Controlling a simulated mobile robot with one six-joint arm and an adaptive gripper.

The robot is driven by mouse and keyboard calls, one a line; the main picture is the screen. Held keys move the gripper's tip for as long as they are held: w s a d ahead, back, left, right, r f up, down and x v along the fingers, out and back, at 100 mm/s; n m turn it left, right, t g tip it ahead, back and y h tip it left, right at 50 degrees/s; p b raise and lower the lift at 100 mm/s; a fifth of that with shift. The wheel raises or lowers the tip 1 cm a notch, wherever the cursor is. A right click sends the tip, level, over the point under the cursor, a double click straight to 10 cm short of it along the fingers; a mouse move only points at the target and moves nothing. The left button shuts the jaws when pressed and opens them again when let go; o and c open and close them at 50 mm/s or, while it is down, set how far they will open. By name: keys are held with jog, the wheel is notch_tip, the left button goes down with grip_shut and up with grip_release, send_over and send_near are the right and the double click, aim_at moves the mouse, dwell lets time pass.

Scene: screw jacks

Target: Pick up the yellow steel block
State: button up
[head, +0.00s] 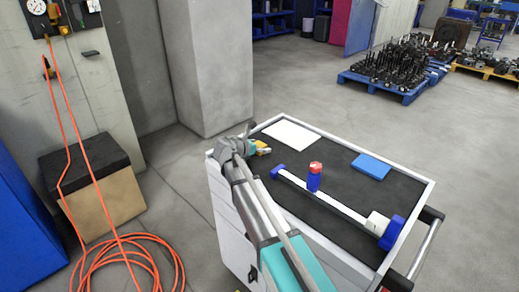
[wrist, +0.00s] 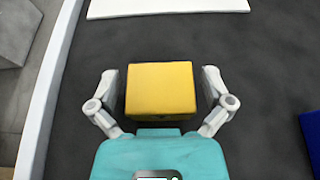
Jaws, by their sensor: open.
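The yellow steel block (wrist: 160,92) lies on the dark top of the cart (wrist: 262,60). In the wrist view it sits between the two fingers of my gripper (wrist: 160,86), with a gap on each side. My gripper is open and the fingers do not appear to touch the block.
On the cart (head: 436,184) are a white sheet (head: 291,134), a red-and-blue bottle (head: 314,178), a blue block (head: 371,166) and a long white bar with blue ends (head: 330,201). The cart's raised rim (wrist: 52,80) runs close to the left finger.

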aim_at(261, 143)
jog(key=c, duration=1.3)
jog(key=shift+o, duration=0.2)
jog(key=shift+r, duration=0.2)
notch_tip(261, 143, up, 3)
jog(key=p, duration=0.3)
jog(key=s+a+r+p, duration=0.5)
jog(key=s+r+p, duration=0.4)
jog(key=s, duration=0.3)
jog(key=shift+s+a+r+p, duration=0.3)
jog(key=shift+s+a+p, duration=0.1)
jog(key=shift+p, duration=0.1)
